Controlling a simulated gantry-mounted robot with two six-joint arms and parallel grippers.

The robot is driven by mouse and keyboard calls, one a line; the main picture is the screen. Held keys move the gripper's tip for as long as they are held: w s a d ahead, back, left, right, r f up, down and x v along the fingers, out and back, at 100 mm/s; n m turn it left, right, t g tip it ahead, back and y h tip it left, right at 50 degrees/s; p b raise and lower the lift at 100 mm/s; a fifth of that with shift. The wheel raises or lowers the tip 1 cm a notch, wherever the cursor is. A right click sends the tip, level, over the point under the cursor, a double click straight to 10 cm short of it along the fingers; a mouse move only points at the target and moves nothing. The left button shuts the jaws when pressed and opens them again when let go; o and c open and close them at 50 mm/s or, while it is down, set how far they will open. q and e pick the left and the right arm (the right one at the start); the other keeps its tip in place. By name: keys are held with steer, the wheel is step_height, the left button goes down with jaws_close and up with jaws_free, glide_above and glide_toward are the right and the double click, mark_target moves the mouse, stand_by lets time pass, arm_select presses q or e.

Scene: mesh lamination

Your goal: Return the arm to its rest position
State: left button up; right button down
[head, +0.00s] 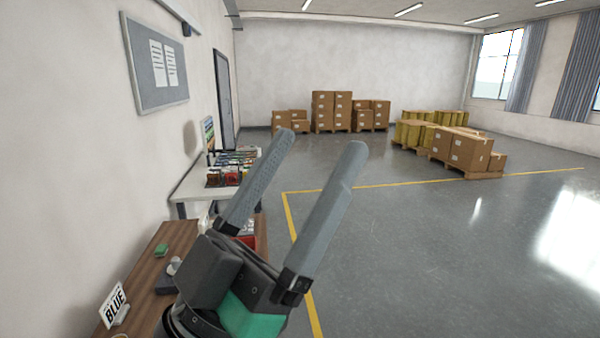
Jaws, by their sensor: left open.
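My left gripper (304,165) fills the lower middle of the head view. Its two long grey fingers point up and away, clearly apart, with nothing between them. The gripper is raised in front of the right side of a wooden table and hides part of it. My right gripper does not show.
The wooden table (147,256) along the left wall holds a "BLUE" sign (113,304), a green block (161,250) and a partly hidden red item (247,240). A white table (196,186) with small goods stands behind. Stacked boxes (333,108) are far off.

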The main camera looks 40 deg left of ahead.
arm_select(q)
steer(key=shift+s+d+r+h, duration=0.15)
steer(key=shift+s+r+h, duration=0.2)
steer(key=shift+r, duration=0.2)
steer(key=shift+r, duration=0.1)
step_height(320, 180, up, 25)
steer(key=p, duration=2.5)
steer(key=shift+p, duration=0.3)
steer(key=shift+r, duration=0.1)
